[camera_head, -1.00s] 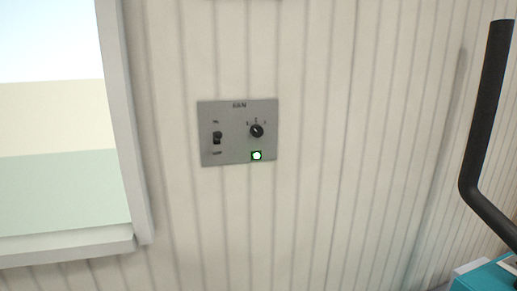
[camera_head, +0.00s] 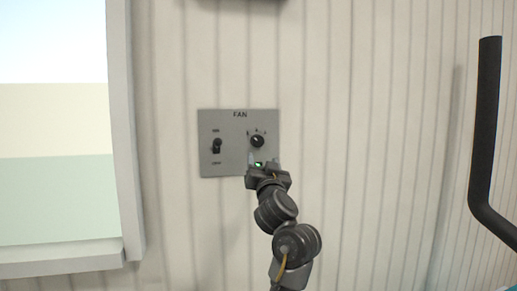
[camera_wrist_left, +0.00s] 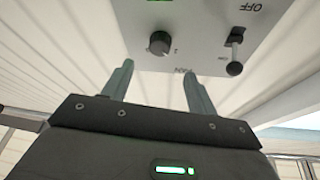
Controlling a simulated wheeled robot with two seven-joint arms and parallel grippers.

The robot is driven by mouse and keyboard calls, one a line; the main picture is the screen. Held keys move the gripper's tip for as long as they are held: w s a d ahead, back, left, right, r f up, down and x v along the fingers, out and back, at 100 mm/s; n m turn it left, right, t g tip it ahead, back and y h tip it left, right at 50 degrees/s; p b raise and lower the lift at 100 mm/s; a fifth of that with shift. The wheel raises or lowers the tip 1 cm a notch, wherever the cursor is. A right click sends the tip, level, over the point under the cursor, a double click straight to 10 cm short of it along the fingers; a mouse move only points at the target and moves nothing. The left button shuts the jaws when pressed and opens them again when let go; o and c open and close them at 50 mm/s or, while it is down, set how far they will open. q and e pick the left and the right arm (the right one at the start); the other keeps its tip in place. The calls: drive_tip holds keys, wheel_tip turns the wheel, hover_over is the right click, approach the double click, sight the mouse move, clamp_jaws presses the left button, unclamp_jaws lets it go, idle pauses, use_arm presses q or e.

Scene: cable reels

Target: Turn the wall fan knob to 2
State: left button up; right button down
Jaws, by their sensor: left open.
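The grey fan panel (camera_head: 225,165) is on the ribbed wall. Its round black knob (camera_head: 257,141) is at the upper right, with small marks around it, and it also shows in the left wrist view (camera_wrist_left: 159,43). I cannot tell surely which mark the knob points at. My left gripper (camera_head: 264,161) is just below the knob, in front of the panel's lower right. In the left wrist view its fingers (camera_wrist_left: 157,68) are spread, empty and apart from the knob. The green light (camera_head: 259,164) is partly hidden by the gripper. My right gripper is out of view.
A black toggle switch (camera_head: 217,146) is left of the knob on the same panel. A framed window (camera_head: 60,150) is further left. A bent black bar (camera_head: 486,130) stands at the right. The wall between panel and bar is clear.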

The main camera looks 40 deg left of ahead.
sight(258, 143)
use_arm(q)
drive_tip(key=p+x, duration=0.1)
drive_tip(key=x, duration=0.7)
drive_tip(key=shift+w+a+r, duration=0.15)
drive_tip(key=shift+w+a, duration=0.05)
drive_tip(key=shift+a, duration=0.1)
drive_tip(key=shift+x, duration=0.8)
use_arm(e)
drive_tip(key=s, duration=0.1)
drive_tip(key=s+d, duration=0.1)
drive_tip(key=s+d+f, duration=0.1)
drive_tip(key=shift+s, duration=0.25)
use_arm(q)
drive_tip(key=c, duration=1)
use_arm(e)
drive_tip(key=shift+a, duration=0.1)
